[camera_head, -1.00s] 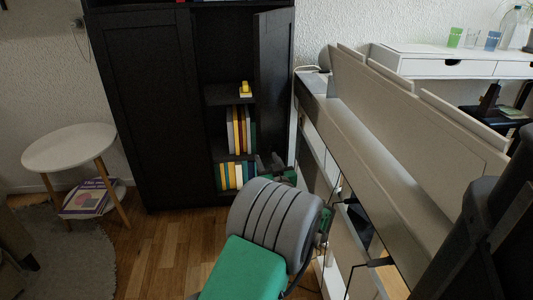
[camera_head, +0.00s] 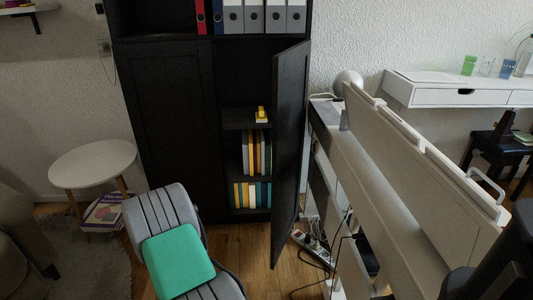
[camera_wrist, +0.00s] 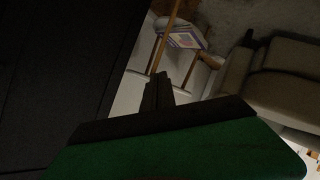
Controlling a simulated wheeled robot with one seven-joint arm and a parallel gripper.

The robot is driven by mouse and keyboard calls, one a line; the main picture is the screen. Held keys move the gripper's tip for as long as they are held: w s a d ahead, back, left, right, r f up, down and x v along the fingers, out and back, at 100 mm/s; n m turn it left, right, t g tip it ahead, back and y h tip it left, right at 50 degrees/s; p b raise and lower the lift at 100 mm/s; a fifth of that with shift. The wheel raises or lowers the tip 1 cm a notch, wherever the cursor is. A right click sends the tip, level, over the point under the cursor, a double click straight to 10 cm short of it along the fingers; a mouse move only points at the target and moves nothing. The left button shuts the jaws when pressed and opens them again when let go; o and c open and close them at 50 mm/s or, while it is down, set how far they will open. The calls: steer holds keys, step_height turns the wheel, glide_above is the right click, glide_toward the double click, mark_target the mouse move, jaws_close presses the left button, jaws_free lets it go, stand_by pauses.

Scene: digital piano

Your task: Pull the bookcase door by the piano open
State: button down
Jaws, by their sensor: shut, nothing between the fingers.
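The black bookcase (camera_head: 168,120) stands against the wall. Its right door (camera_head: 290,150) stands swung out into the room, hinged on the side by the piano, and the shelves behind it show. The left door is closed. In the head view my grey and green arm is left of the open door, in front of the closed door, and my gripper is hidden there. In the wrist view my gripper (camera_wrist: 158,90) is shut and empty. A dark flat surface fills the left of that view; I cannot tell which panel it is.
The white digital piano (camera_head: 400,170) stands right of the open door, with a power strip (camera_head: 313,247) and cables on the floor between. A round white side table (camera_head: 92,164) is at the left; magazines (camera_head: 103,212) lie below it. Wood floor (camera_head: 245,245) is clear before the shelves.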

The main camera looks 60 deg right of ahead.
steer(key=s+d+r+m+g+h, duration=0.1)
steer(key=s+d+r+g+h, duration=0.3)
steer(key=s+d, duration=0.4)
steer(key=s+d+r+g+h, duration=0.35)
steer(key=s+d, duration=0.25)
steer(key=d, duration=0.3)
steer(key=s+d+r+m+g+h, duration=0.2)
steer(key=s+r+m+g+h, duration=0.15)
steer(key=s+r+g, duration=0.7)
steer(key=s+d+t+b, duration=0.2)
steer(key=s+d+b, duration=0.2)
steer(key=s+d, duration=0.6)
steer(key=shift+d+t+h, duration=0.15)
steer(key=shift+t+h, duration=0.15)
steer(key=shift+s+f, duration=0.1)
